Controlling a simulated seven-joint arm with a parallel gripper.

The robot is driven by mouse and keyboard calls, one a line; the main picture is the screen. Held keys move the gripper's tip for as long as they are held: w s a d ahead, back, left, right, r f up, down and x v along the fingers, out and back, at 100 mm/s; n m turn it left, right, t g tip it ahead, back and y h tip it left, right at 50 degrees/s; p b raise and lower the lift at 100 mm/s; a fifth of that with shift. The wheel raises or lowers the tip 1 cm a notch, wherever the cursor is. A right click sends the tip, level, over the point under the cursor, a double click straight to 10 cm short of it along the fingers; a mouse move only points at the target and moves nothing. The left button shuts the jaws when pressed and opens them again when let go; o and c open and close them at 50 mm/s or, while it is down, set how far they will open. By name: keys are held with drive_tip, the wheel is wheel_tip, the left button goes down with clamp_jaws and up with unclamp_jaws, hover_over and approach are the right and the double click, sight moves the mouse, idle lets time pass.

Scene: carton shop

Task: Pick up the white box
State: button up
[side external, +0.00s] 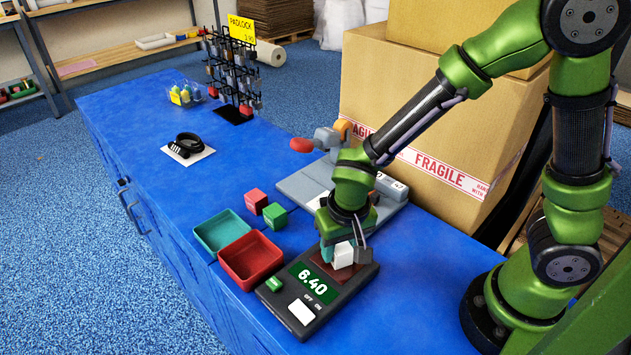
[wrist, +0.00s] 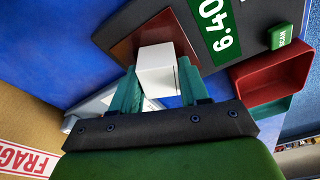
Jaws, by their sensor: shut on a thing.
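The white box (side external: 343,255) is at the scale's red-brown weighing plate (side external: 325,272) in the side view. In the wrist view the white box (wrist: 158,72) sits between the two teal fingers of my gripper (wrist: 158,80), one on each side. My gripper (side external: 338,250) points down over the scale and is shut on the box. The black scale (side external: 342,297) has a green display reading 6.40. I cannot tell whether the box still touches the plate.
A red tray (side external: 250,260) and a green tray (side external: 222,231) stand left of the scale. A red cube (side external: 256,201) and a green cube (side external: 275,215) lie behind them. Large cartons (side external: 400,95) stand behind the arm. The blue counter (side external: 130,110) is mostly clear at the far left.

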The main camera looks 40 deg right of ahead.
sight(340, 245)
wheel_tip(340, 245, up, 9)
drive_tip(key=shift+w+f, duration=0.1)
drive_tip(key=shift+c, duration=0.3)
drive_tip(key=shift+w+d+r+m, duration=0.15)
drive_tip(key=shift+d+r+m, duration=0.15)
drive_tip(key=shift+d, duration=0.25)
drive_tip(key=shift+w+d+r+m, duration=0.1)
drive_tip(key=shift+d+r+m, duration=0.1)
drive_tip(key=shift+d+r, duration=0.25)
drive_tip(key=s+d+f+n, duration=0.2)
drive_tip(key=d+f+n, duration=0.1)
drive_tip(key=d, duration=0.4)
drive_tip(key=s+d+f+n, duration=0.2)
drive_tip(key=s+d+f, duration=0.1)
drive_tip(key=d, duration=0.4)
drive_tip(key=shift+y, duration=0.4)
drive_tip(key=w, duration=0.5)
drive_tip(key=w+d, duration=0.1)
drive_tip(key=w, duration=0.4)
drive_tip(key=w+d+f, duration=0.1)
drive_tip(key=w, duration=0.4)
drive_tip(key=shift+w+d, duration=0.2)
drive_tip(key=shift+w, duration=0.05)
drive_tip(key=shift+w+f, duration=0.15)
drive_tip(key=shift+f, duration=1.65)
